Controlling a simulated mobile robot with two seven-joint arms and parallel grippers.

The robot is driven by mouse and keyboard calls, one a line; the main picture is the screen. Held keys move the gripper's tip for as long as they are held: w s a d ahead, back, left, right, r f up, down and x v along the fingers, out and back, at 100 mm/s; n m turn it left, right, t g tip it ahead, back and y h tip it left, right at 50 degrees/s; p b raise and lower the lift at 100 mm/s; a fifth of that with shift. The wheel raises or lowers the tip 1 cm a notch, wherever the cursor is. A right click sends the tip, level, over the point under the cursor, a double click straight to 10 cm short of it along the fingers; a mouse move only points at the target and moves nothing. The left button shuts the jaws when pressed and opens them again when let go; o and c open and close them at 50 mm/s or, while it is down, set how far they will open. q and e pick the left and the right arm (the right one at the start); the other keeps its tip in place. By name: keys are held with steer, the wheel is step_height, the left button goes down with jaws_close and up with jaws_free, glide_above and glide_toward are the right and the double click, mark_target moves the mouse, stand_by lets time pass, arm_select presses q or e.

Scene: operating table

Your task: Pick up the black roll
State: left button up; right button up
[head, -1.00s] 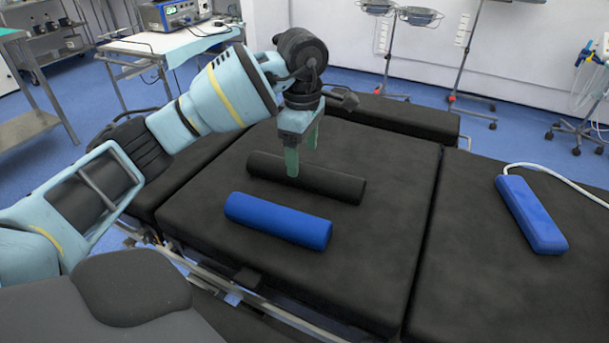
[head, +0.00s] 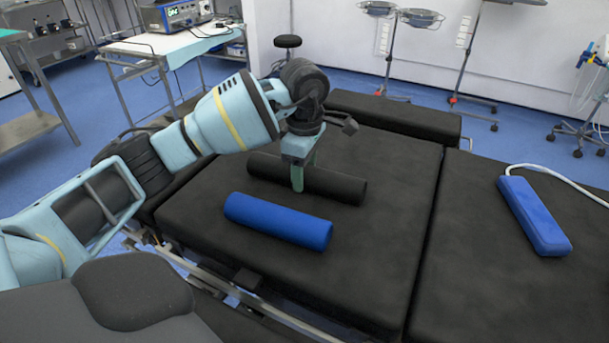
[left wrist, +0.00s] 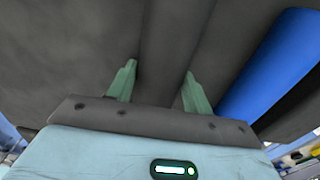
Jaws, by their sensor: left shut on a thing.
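The black roll (head: 338,187) lies on the dark padded table top (head: 395,215), behind the blue roll. The gripper is shut on the roll, which still appears to rest on the table. The far finger is partly hidden in the head view. My right gripper is not in view.
A blue roll (head: 278,221) lies close in front of the black one and shows at the right in the left wrist view (left wrist: 270,62). A blue box with a white cable (head: 532,215) lies on the right table section. The padding between is clear.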

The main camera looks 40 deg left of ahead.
arm_select(q)
steer(key=shift+c, duration=0.9)
steer(key=shift+r, duration=0.15)
step_height(320, 180, up, 10)
steer(key=shift+f+p, duration=0.1)
steer(key=shift+p, duration=0.75)
